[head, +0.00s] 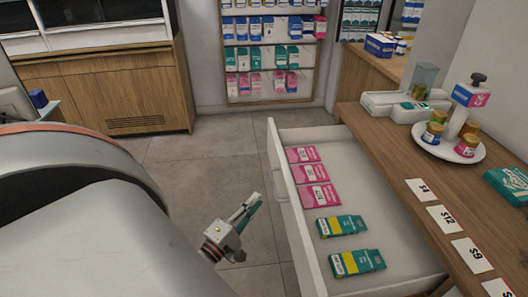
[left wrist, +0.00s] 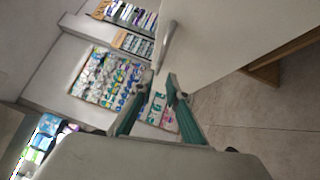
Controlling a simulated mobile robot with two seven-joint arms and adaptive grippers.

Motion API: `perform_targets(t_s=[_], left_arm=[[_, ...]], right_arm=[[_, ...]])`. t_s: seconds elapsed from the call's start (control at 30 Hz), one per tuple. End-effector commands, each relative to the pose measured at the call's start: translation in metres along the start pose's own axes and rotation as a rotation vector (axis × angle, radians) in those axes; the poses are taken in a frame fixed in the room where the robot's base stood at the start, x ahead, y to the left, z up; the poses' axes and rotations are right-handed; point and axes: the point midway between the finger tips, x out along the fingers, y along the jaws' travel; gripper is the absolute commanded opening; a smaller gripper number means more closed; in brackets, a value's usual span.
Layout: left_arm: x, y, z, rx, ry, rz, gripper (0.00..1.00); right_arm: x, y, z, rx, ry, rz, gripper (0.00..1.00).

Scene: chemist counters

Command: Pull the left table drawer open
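The white table drawer (head: 290,222) stands pulled out from the wooden counter on the right. Pink boxes (head: 315,183) and green-and-yellow boxes (head: 350,262) lie inside it. Its curved handle (head: 280,183) is on the outer front face. In the left wrist view the drawer front (left wrist: 215,40) fills the upper middle, with the handle (left wrist: 167,45) beyond the fingertips. My left gripper (head: 246,208) is left of the drawer front, apart from the handle. In the left wrist view its two teal fingers (left wrist: 158,81) are spread with nothing between them. My right gripper is not in view.
The wooden counter (head: 385,140) carries price cards, a round white tray (head: 449,148) with jars, and a device. A shelf (head: 268,55) of medicine boxes stands at the back, a wooden cabinet (head: 110,90) at the back left. Tiled floor (head: 220,165) is clear left of the drawer.

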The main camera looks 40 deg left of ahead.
Motion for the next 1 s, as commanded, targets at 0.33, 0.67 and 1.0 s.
perform_targets(t_s=[0.33,0.67,1.0], left_arm=[[-0.023,0.000,0.000,-0.001,0.000,0.000,0.15],[-0.022,0.000,0.000,-0.001,0.000,0.000,0.15],[-0.022,0.000,0.000,-0.001,0.000,0.000,0.15]], right_arm=[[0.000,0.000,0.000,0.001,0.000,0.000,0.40],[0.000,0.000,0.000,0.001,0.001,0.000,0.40],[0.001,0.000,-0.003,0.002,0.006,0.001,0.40]])
